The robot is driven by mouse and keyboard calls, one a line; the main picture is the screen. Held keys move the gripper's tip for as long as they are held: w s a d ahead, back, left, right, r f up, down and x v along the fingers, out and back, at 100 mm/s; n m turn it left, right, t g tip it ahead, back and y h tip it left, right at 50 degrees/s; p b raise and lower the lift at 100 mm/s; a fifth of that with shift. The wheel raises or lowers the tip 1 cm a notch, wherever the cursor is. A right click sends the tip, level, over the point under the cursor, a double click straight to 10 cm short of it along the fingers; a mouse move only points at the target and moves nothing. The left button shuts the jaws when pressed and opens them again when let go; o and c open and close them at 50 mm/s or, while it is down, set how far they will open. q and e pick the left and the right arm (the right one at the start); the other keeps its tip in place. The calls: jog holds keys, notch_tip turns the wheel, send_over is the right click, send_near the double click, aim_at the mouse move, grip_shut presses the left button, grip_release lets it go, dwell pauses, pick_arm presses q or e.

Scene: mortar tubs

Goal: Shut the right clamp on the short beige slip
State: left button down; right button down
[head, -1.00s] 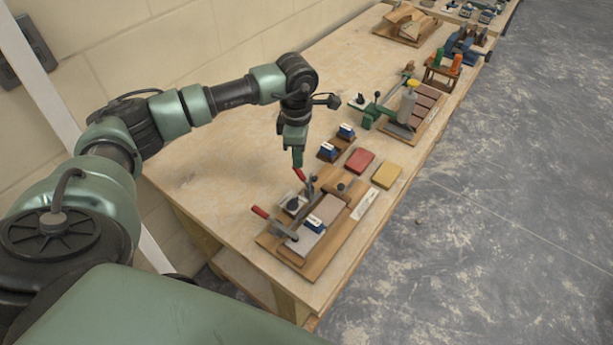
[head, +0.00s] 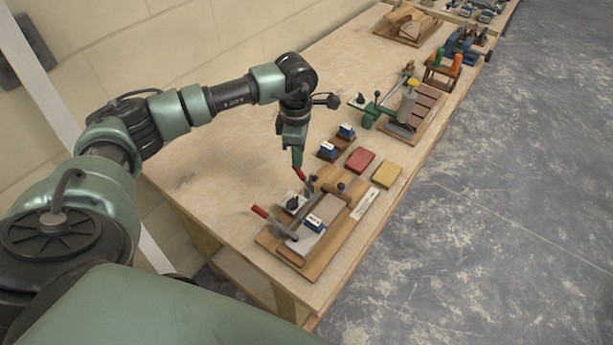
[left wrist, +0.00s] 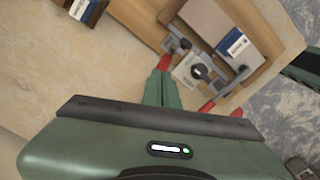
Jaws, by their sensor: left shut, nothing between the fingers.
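My left gripper (head: 297,161) is shut and empty, pointing down at the right clamp's red handle (head: 300,174). Its tip is at or very close to the handle; contact is unclear. In the left wrist view the gripper (left wrist: 161,76) is beside a red handle (left wrist: 182,48). The right clamp's dark knob (head: 341,186) is over the board's far end. A brownish-beige slip (head: 328,207) lies on the wooden board (head: 268,241). The left clamp's red handle (head: 260,211) sticks out to the left. My right gripper is not in view.
A blue-and-white block (head: 314,222) sits on the fixture. A red block (head: 360,160), a yellow block (head: 386,174) and two more blue-and-white blocks on wood stand behind. A green clamp tool (head: 376,109) stands farther back. The bench's left area is bare.

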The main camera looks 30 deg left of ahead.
pick_arm(q)
jog(key=shift+a+f+b, duration=0.45)
jog(key=shift+f+b, duration=0.15)
jog(key=shift+f, duration=0.15)
jog(key=shift+a+f+b, duration=0.3)
jog(key=shift+f+b, duration=0.5)
jog(key=shift+b, duration=0.05)
jog(key=shift+r+p, duration=2.2)
jog(key=shift+r, duration=1.5)
jog(key=shift+f, duration=0.1)
